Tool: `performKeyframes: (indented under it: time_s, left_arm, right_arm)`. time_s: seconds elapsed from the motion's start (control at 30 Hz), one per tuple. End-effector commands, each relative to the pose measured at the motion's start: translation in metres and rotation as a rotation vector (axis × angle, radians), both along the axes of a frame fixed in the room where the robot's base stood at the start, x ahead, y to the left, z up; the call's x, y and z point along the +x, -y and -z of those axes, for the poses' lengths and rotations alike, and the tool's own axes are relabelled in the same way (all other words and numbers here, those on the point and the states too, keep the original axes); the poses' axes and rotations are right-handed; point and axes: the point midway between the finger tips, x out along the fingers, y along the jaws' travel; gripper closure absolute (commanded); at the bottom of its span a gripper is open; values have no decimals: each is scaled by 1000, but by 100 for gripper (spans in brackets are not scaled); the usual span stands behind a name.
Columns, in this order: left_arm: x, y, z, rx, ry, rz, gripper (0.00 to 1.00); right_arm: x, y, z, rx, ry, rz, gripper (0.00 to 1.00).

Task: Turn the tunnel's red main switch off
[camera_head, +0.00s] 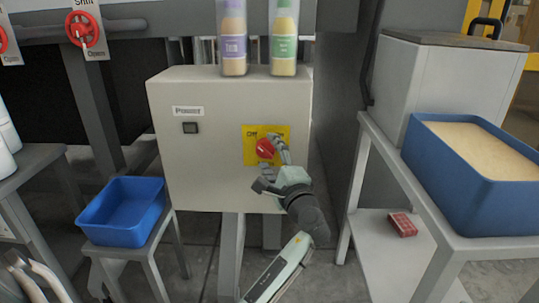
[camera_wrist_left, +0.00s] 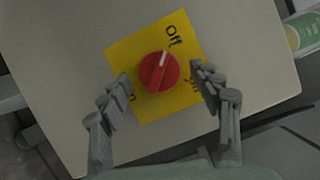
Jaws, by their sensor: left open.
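The red main switch (camera_head: 265,148) is a round knob on a yellow plate (camera_head: 250,159), on the front of a light grey cabinet (camera_head: 205,165). In the left wrist view the red knob (camera_wrist_left: 158,72) has a raised grip bar with a white mark at its upper end, pointing toward the word "Off" on the yellow plate (camera_wrist_left: 120,55). My left gripper (camera_head: 275,152) is at the plate in the head view. In the left wrist view its open fingers (camera_wrist_left: 160,80) stand on either side of the knob, apart from it. My right gripper is not in view.
Two bottles, purple-labelled (camera_head: 233,45) and green-labelled (camera_head: 284,45), stand on the cabinet top. A "Power" label (camera_head: 188,111) sits above a dark button (camera_head: 190,127). An empty blue bin (camera_head: 122,212) is at left; a filled blue crate (camera_head: 470,195) is at right.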

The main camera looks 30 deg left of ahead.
Motion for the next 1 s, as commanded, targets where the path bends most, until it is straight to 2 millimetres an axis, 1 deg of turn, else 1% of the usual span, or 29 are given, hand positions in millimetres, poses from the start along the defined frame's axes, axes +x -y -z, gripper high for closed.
performKeyframes:
  time_s: [0.17,0.4,0.53,0.6,0.73,1.0]
  left_arm:
    - [-16,23,4,-4,-2,2,37]
    - [-47,64,9,-5,-2,1,37]
    - [-60,81,10,-3,-1,1,37]
    - [-64,86,10,-3,-1,0,37]
    - [-69,92,11,-2,-1,0,37]
    - [-69,93,11,-1,0,0,37]
  right_arm:
    - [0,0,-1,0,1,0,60]
    - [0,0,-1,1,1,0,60]
    - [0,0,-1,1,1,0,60]
    - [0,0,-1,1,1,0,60]
    - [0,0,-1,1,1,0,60]
    - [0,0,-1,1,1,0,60]
